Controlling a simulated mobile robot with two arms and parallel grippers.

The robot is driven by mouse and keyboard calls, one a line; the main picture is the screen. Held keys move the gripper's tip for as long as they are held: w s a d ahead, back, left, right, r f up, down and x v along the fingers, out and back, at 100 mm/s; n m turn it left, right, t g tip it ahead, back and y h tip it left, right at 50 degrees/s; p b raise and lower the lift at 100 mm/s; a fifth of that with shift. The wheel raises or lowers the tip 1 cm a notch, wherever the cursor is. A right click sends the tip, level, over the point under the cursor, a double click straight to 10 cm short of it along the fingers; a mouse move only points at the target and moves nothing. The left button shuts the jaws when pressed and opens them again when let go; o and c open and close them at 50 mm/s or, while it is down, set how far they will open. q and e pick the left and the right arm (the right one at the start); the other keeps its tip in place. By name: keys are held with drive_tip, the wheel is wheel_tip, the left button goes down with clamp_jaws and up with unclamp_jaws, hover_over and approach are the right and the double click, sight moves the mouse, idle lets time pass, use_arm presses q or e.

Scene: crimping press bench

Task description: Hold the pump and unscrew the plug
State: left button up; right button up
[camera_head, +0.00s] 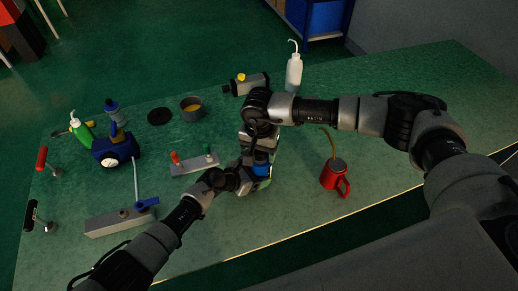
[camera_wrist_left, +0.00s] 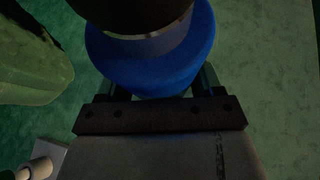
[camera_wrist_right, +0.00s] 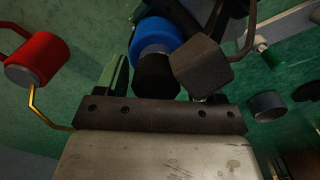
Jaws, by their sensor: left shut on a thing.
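The pump shows as a blue round body (camera_head: 262,169) near the middle of the bench, mostly hidden by my arms. My left gripper (camera_head: 250,178) is shut on it. In the left wrist view the blue body (camera_wrist_left: 150,65) sits between the fingers, with a metal ring and a dark round part (camera_wrist_left: 130,12) on top. In the right wrist view the blue body (camera_wrist_right: 155,36) has a black round end (camera_wrist_right: 157,76), which may be the plug. My right gripper (camera_wrist_right: 165,85) is above it, fingers apart. A dark block (camera_wrist_right: 202,68) partly covers its right side.
A grey fixture (camera_head: 196,166) with red and green knobs lies left. A blue gauge unit (camera_head: 116,148), bowl (camera_head: 192,108) and white bottle (camera_head: 294,74) stand farther off.

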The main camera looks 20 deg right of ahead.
use_arm(q)
drive_tip(key=shift+w, duration=0.1)
use_arm(e)
drive_tip(key=shift+o, duration=0.3)
drive_tip(key=shift+r, duration=0.1)
drive_tip(key=shift+w+r, duration=0.1)
drive_tip(key=shift+r, duration=0.3)
use_arm(q)
drive_tip(key=shift+a, duration=0.1)
use_arm(e)
wheel_tip(320, 180, up, 11)
drive_tip(key=shift+r, duration=0.1)
